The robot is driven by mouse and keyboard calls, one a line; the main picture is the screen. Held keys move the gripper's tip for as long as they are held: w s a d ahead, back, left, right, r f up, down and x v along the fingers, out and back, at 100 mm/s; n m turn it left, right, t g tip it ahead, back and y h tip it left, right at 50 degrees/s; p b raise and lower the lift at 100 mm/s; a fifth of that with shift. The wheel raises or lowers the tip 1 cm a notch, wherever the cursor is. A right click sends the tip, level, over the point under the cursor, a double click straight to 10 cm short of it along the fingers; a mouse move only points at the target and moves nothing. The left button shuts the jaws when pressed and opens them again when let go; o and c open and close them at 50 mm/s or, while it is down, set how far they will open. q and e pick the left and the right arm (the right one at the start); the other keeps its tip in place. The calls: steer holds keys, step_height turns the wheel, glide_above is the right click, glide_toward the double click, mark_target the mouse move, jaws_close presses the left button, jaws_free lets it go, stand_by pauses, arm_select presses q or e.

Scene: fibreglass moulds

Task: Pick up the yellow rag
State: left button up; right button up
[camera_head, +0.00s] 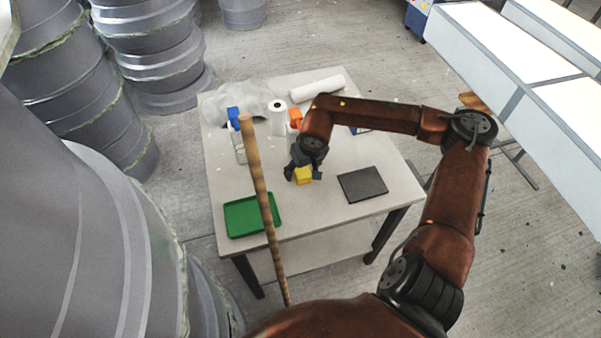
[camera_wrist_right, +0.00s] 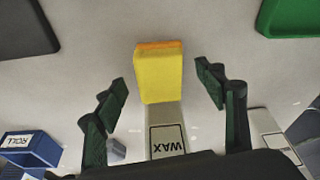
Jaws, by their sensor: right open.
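The yellow rag (camera_head: 303,176) shows as a small yellow block on the table, partly hidden under my right gripper (camera_head: 303,173). In the right wrist view the yellow rag (camera_wrist_right: 160,76) has an orange edge along its top. My right gripper (camera_wrist_right: 168,86) is open there, with one finger on each side of the rag and a gap on both sides. Whether the fingertips are level with the rag I cannot tell. My left gripper is not in view.
A green tray (camera_head: 241,217) and a dark flat tray (camera_head: 362,185) flank the rag on the table (camera_head: 320,220). A WAX-labelled container (camera_wrist_right: 166,140) stands close beside the rag, and a blue ROLL box (camera_wrist_right: 32,147) lies left. A wooden pole (camera_head: 262,195) rises in front.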

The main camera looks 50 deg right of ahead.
steer(key=shift+c, duration=0.6)
steer(key=c, duration=1.2)
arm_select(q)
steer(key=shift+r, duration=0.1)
arm_select(e)
steer(key=shift+r, duration=0.15)
